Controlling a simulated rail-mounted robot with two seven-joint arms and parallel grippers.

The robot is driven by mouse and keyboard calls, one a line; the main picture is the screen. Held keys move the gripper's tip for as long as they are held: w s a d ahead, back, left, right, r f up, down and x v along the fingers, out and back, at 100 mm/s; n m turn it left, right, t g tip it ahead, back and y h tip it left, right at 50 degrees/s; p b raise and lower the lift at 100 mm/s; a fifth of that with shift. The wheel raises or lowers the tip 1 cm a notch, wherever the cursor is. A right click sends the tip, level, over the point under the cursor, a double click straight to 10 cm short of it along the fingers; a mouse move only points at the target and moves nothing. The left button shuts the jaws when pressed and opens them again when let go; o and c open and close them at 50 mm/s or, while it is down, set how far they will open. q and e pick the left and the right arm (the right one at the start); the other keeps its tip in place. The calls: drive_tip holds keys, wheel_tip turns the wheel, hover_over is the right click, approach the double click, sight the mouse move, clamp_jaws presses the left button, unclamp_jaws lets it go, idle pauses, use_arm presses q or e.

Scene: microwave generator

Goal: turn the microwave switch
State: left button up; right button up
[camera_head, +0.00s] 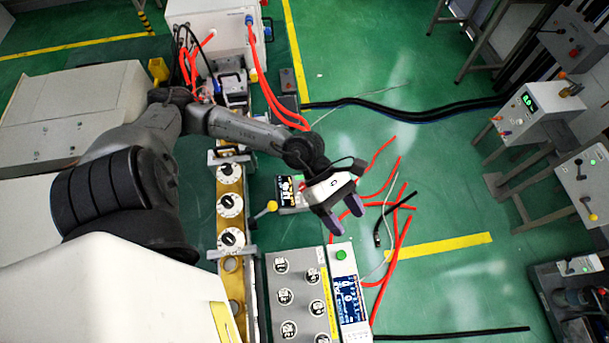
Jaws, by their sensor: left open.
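My left gripper (346,220) is open and empty, its two purple fingers pointing down and right. It appears just beyond the upper right corner of a grey control panel (312,268), with its height above it unclear. The panel carries several round black-and-white knobs (285,296), a yellow strip, a green button (341,254) and a lit blue-and-white display (350,300). I cannot tell which control is the microwave switch. A small unit with a dark display (284,190) and a yellow-tipped lever (271,206) sits left of the gripper. My right gripper is out of view.
White dials (230,206) line a yellow rail left of the panel. Red hoses (388,240) and black cables lie on the green floor to the right. A white instrument with a green display (540,112) stands at the right.

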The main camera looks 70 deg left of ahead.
use_arm(q)
drive_tip(key=a+f+m+g+y+b, duration=0.2)
drive_tip(key=a+f+m+y+b, duration=0.15)
drive_tip(key=a+f+y, duration=0.4)
drive_tip(key=m+y+b, duration=0.2)
drive_tip(key=y, duration=0.3)
hover_over(304, 186)
wheel_tip(304, 186, down, 5)
drive_tip(key=shift+g, duration=0.4)
wheel_tip(304, 186, down, 11)
drive_tip(key=shift+r, duration=0.1)
drive_tip(key=shift+a+f, duration=0.1)
drive_tip(key=shift+f, duration=0.75)
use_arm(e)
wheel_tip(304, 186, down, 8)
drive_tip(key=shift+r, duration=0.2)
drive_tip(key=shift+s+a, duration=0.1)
use_arm(q)
drive_tip(key=c, duration=0.9)
